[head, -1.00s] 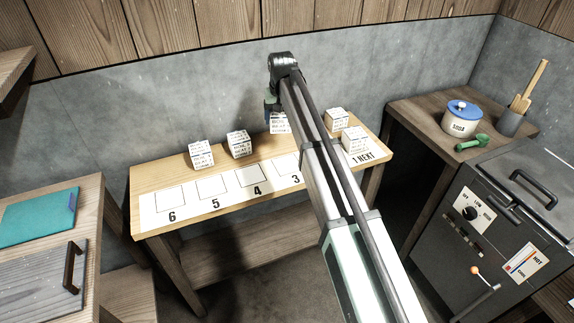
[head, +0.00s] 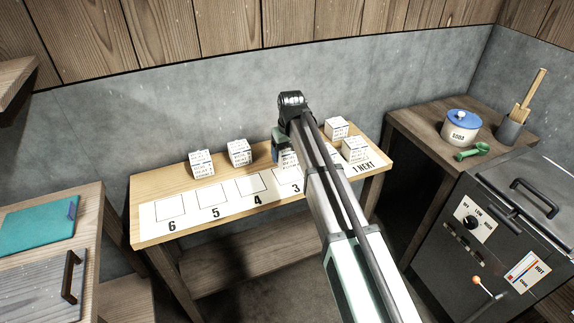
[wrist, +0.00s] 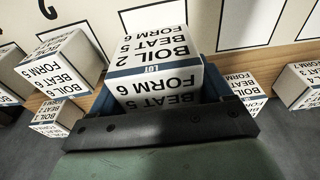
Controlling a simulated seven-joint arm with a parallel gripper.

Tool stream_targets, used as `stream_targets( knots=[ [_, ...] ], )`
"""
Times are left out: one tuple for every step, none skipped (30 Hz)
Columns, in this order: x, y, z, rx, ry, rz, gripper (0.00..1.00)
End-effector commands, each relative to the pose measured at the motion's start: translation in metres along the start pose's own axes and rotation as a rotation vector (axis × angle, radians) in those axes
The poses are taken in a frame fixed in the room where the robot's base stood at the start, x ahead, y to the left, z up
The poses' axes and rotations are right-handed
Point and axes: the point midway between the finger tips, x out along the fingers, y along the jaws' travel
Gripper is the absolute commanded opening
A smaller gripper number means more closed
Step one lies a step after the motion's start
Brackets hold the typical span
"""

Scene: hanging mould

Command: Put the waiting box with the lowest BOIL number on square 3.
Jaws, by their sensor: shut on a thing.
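My gripper (wrist: 157,88) is shut on a white box (wrist: 160,60) with a dark blue band. Its faces read BOIL 2, BEAT 5, FORM 6. In the head view the held box (head: 290,161) is beside square 3 (head: 290,188), at the back of the numbered strip (head: 190,212), partly behind my arm. I cannot tell whether it touches the bench. Waiting boxes stand at the back: one at the left (head: 201,164), one right of it (head: 239,152) and one at the right (head: 336,127). Another box (head: 355,149) is on the square marked 1 NEXT.
Squares 6, 5 and 4 are bare. My arm hides the area of square 2, where a white patch shows. In the wrist view, neighbouring boxes stand left (wrist: 60,62) and right (wrist: 300,85) of the held one. A side table (head: 420,115) and dark cabinet (head: 500,225) are at the right.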

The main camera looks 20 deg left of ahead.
Motion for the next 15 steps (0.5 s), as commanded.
stream_targets(
  knots=[
    [0.007, 0.000, 0.002, 0.000, -0.001, 0.000, 0.42],
    [0.010, 0.000, 0.002, 0.000, 0.000, 0.000, 0.42],
    [0.012, 0.000, 0.002, 0.000, 0.000, 0.000, 0.42],
    [0.014, 0.000, 0.002, 0.001, 0.001, 0.000, 0.42],
    [0.015, 0.000, 0.002, 0.001, 0.001, 0.000, 0.42],
    [0.017, 0.000, 0.003, 0.001, 0.001, 0.000, 0.42],
    [0.019, 0.000, 0.003, 0.001, 0.000, 0.000, 0.42],
    [0.022, 0.000, 0.004, 0.001, 0.000, 0.000, 0.42],
    [0.027, 0.000, 0.004, 0.001, -0.001, 0.000, 0.42],
    [0.031, 0.000, 0.005, 0.001, -0.001, 0.000, 0.42],
    [0.035, 0.000, 0.005, 0.001, -0.001, 0.000, 0.42],
    [0.040, 0.000, 0.006, 0.001, 0.000, 0.000, 0.42],
    [0.043, 0.000, 0.007, 0.001, 0.000, 0.000, 0.42],
    [0.046, 0.000, 0.007, 0.001, 0.000, 0.000, 0.42],
    [0.048, 0.000, 0.007, 0.001, 0.000, 0.000, 0.42]
  ],
)
